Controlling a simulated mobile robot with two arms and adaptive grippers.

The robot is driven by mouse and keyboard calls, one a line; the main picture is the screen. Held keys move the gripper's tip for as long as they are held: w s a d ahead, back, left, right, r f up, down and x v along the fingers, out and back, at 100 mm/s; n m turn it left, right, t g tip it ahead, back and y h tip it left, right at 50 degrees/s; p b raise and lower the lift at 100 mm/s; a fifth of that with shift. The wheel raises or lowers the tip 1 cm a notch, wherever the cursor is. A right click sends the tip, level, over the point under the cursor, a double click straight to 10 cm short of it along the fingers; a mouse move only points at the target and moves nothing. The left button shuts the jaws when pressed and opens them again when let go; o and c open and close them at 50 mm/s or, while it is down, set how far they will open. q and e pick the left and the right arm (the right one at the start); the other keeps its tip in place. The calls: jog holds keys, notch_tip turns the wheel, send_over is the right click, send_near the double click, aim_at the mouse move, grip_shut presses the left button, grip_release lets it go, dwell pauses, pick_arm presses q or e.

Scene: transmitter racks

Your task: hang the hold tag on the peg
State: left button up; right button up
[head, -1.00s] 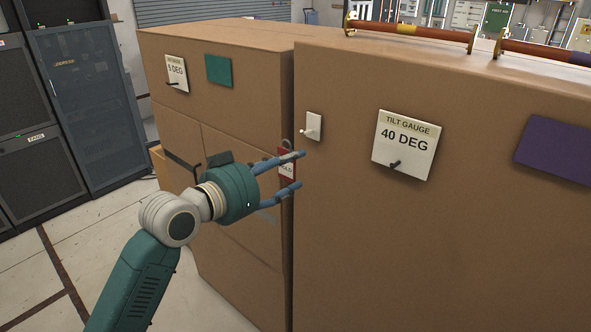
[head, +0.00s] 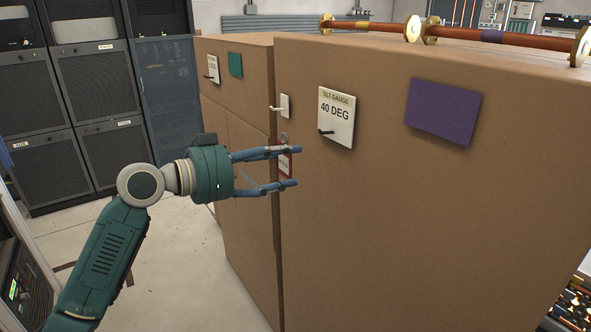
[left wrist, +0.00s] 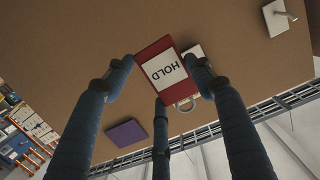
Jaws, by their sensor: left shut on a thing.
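The hold tag (left wrist: 167,68) is red with a white label reading HOLD and a grey metal loop (left wrist: 187,104) at one end. My left gripper (head: 295,168) is shut on the tag, which sits between its blue fingers. In the head view the tag (head: 286,165) is partly hidden by the fingers. The white peg (head: 277,108) sticks out from a small white plate on the brown box face, above the gripper and apart from the tag. The left wrist view shows a peg on a white plate (left wrist: 276,20) at upper right. My right gripper is not in view.
A TILT GAUGE 40 DEG plate (head: 337,115) with a dark peg is right of the white peg. A purple panel (head: 443,111) is farther right. Another gauge plate (head: 213,68) and a green panel (head: 236,64) are at left. Dark racks (head: 90,165) stand behind clear floor.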

pick_arm(q)
jog(key=shift+w+d+f, duration=0.1)
jog(key=shift+w, duration=0.6)
jog(key=shift+w+d, duration=0.1)
jog(key=shift+d, duration=0.15)
jog(key=shift+w+d+p, duration=0.15)
jog(key=shift+d+p, duration=0.15)
jog(key=shift+d, duration=0.35)
jog(key=shift+w+d, duration=0.3)
jog(key=shift+d, duration=0.05)
jog(key=shift+w+d, duration=0.15)
jog(key=shift+w, duration=0.05)
jog(key=shift+x, duration=0.8)
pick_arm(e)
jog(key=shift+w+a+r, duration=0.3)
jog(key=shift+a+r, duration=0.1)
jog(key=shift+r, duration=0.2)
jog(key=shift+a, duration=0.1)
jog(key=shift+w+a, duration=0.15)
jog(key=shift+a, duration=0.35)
